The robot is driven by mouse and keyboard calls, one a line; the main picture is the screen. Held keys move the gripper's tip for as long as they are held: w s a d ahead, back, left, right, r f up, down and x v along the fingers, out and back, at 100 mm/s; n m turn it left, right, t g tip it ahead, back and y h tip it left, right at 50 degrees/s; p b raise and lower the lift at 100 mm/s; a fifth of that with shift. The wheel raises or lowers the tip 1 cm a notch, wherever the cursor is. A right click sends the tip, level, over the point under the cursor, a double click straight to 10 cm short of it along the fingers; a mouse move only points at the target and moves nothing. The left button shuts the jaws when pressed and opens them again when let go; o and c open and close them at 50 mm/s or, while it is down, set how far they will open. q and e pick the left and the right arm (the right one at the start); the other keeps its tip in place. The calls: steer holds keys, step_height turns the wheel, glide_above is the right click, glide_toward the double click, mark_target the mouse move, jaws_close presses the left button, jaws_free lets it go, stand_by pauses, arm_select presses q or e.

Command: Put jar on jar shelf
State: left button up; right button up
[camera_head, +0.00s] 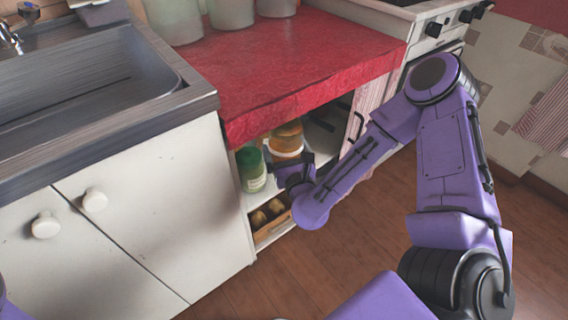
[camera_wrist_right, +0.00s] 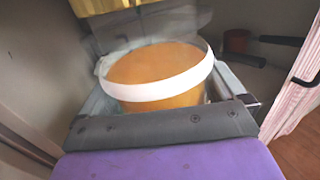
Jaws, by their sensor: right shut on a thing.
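The jar (camera_head: 287,139) is orange with a pale band and stands in the open cabinet under the red counter. In the right wrist view the jar (camera_wrist_right: 158,78) fills the space between the fingers. My right gripper (camera_head: 296,170) reaches into the cabinet from the front and is shut on the jar. The jar shelf (camera_head: 262,193) is the white board inside the cabinet, and a green-lidded jar (camera_head: 252,170) stands on it at the left. The gripper hides the jar's lower part, so I cannot tell whether it touches the shelf. My left gripper is not in view.
A wooden crate (camera_head: 262,231) with round brownish items sits below the shelf. Dark-handled pans (camera_wrist_right: 240,42) are farther right inside the cabinet. The red counter (camera_head: 290,62) hangs just above the opening. A whitish-pink door (camera_head: 366,112) stands at the right.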

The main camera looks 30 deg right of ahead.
steer(key=w+d+f+b, duration=0.1)
steer(key=w+d+f, duration=0.1)
steer(key=w+f, duration=0.1)
steer(key=w+d+f+b, duration=0.2)
steer(key=w+f, duration=0.2)
steer(key=f, duration=0.1)
steer(key=w+d+f+b, duration=0.1)
steer(key=w+d+f, duration=0.1)
steer(key=w+f, duration=0.1)
steer(key=shift+w+d+f, duration=0.15)
steer(key=shift+d+f, duration=0.25)
steer(key=shift+f, duration=0.2)
steer(key=shift+f+b, duration=0.15)
steer(key=shift+b, duration=0.3)
steer(key=o, duration=1.4)
steer(key=shift+c, duration=0.2)
